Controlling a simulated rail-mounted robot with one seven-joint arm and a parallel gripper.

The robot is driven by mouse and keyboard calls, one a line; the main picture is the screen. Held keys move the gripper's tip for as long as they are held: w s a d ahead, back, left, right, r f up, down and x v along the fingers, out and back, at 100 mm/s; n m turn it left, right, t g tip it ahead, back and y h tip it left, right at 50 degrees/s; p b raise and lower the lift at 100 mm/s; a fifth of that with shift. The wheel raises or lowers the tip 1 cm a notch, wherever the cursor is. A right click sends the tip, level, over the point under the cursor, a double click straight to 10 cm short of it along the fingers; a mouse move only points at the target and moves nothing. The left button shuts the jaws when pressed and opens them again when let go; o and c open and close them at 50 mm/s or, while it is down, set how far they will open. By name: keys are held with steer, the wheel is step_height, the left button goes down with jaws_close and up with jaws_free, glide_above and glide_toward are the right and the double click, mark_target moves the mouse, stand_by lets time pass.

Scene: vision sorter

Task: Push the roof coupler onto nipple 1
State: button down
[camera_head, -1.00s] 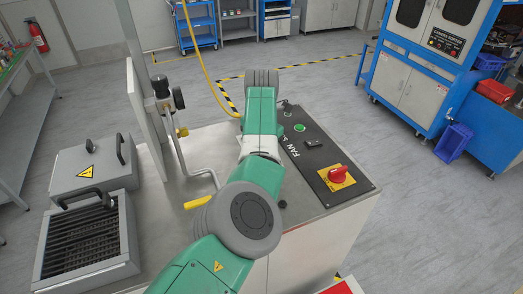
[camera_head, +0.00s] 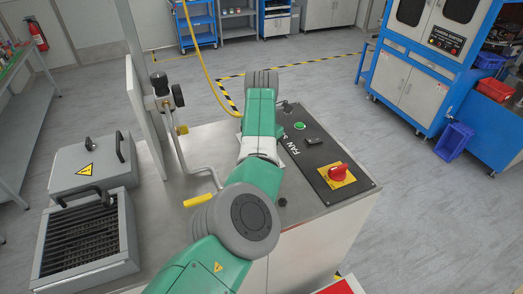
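My green and grey arm reaches over the steel bench, and its visible far end is a grey joint. My gripper is not in view; it is hidden behind the arm or out of the picture. A yellow hose (camera_head: 200,65) hangs from above and passes out of sight behind the arm. No roof coupler can be made out at its lower end. A pipe assembly with a dark round fitting (camera_head: 178,95) and a brass-coloured part (camera_head: 182,130) stands left of the arm. I cannot tell which part is nipple 1.
A yellow handle (camera_head: 197,201) lies close to the arm's left side. A grilled box (camera_head: 85,240) and a grey lidded box (camera_head: 90,165) stand at left.

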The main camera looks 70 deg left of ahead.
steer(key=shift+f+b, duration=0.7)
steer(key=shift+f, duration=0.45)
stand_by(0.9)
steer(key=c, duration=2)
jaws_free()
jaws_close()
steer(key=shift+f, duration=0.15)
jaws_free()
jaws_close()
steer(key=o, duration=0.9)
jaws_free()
